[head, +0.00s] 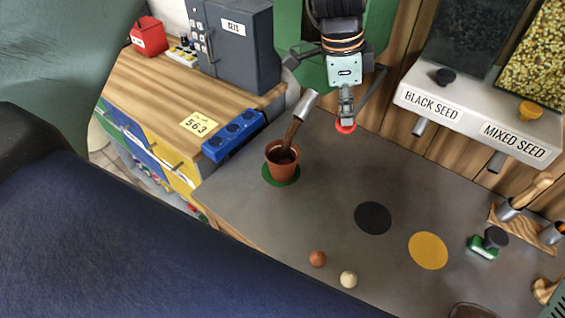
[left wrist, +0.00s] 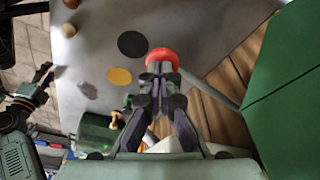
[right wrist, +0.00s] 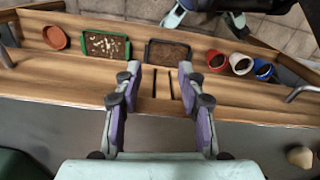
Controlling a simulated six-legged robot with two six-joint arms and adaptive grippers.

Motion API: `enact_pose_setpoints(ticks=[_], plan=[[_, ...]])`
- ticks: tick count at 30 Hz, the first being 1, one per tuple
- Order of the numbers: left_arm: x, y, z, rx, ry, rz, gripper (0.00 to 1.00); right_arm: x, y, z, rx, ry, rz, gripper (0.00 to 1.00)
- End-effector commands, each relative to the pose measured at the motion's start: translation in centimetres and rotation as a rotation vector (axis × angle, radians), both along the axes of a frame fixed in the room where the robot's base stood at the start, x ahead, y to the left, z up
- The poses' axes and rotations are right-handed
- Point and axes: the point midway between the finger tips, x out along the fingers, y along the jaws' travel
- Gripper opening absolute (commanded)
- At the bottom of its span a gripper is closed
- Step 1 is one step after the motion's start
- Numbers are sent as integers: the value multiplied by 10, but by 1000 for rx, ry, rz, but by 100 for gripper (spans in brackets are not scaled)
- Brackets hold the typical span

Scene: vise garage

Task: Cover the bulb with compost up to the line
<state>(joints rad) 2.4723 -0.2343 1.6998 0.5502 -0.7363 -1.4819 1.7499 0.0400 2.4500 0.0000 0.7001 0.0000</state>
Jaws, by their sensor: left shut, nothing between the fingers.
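The terracotta pot (head: 272,161) stands upright on a green disc (head: 283,182) on the grey bench. A brown stream of compost (head: 291,134) falls into it from the metal chute (head: 305,104) of the green hopper (head: 289,40). Dark compost shows inside the pot; I can make out neither bulb nor line. My left gripper (head: 346,104) is shut, its tips at the red knob (head: 345,127) of the hopper's lever. In the left wrist view the knob (left wrist: 163,56) sits just beyond the closed fingertips (left wrist: 158,70). My right gripper (right wrist: 157,75) is open and empty.
Black (head: 373,218) and yellow (head: 428,250) discs, a brown ball (head: 317,258) and a cream ball (head: 348,279) are on the bench. A blue block (head: 234,136) is left of the pot. Seed dispensers (head: 480,122) hang at right. The right wrist view shows a wooden shelf (right wrist: 70,88) with trays.

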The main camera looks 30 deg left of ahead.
Motion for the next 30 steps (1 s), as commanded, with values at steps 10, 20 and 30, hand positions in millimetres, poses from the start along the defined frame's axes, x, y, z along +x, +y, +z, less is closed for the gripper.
enact_pose_setpoints(ticks=[10, 20, 30], plan=[[-1, 0, 6, 2, 5, -1, 0, 0, 0, 6, 0, 0, 0, 40], [-1, 0, 30, 1, 3, 0, 0, 0, 0, 27, 0, 0, 0, 40], [0, 0, 54, 1, 1, 0, 0, 0, 0, 46, 0, 0, 0, 40]])
